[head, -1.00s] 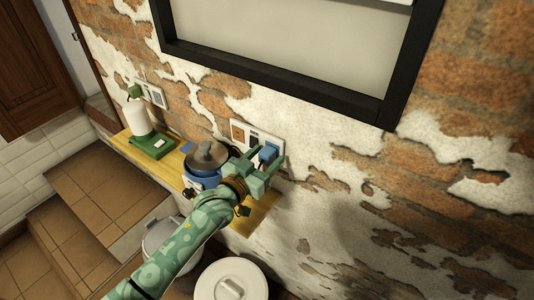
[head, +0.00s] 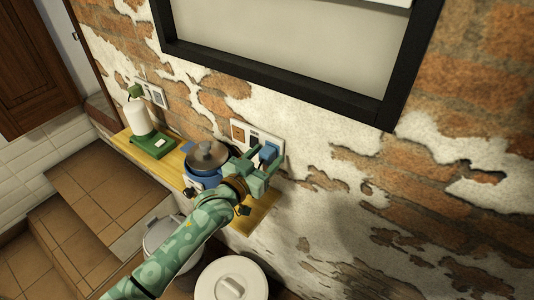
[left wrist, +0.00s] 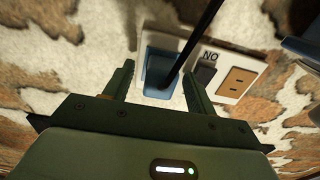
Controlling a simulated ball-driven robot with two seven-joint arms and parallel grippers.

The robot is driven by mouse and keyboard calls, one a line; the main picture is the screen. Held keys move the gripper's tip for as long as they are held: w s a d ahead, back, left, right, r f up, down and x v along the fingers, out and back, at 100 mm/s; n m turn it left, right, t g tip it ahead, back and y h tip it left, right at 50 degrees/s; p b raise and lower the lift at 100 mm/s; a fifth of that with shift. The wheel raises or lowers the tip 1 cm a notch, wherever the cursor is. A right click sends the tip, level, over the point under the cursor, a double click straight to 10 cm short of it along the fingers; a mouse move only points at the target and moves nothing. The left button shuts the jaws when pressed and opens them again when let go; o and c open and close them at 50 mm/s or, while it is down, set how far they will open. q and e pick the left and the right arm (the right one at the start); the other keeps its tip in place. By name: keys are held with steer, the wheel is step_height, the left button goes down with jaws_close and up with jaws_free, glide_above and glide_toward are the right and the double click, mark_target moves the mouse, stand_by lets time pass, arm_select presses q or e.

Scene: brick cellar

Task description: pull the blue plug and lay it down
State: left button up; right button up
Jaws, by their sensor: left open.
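The blue plug (head: 268,152) sits in the right end of a white wall socket plate (head: 243,131). In the left wrist view the blue plug (left wrist: 158,72) has a dark cord running up from it, across the plate (left wrist: 226,92). My left gripper (head: 268,162) is at the plug, its fingers open. In the left wrist view its two fingers (left wrist: 160,82) stand on either side of the plug, with gaps showing between fingers and plug. My right gripper is in neither view.
A wooden shelf (head: 262,209) below the plate bears a blue pot (head: 201,168) with a brown lid and a green-based white bottle (head: 136,116). A white lidded bin (head: 230,281) stands below.

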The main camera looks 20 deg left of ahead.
mark_target(263, 160)
arm_select(q)
jaws_close()
steer(key=shift+s, duration=0.1)
steer(key=shift+s+a, duration=0.1)
steer(key=shift+s, duration=0.05)
steer(key=shift+p+v, duration=1.7)
steer(key=shift+v, duration=1.05)
steer(key=shift+f, duration=0.1)
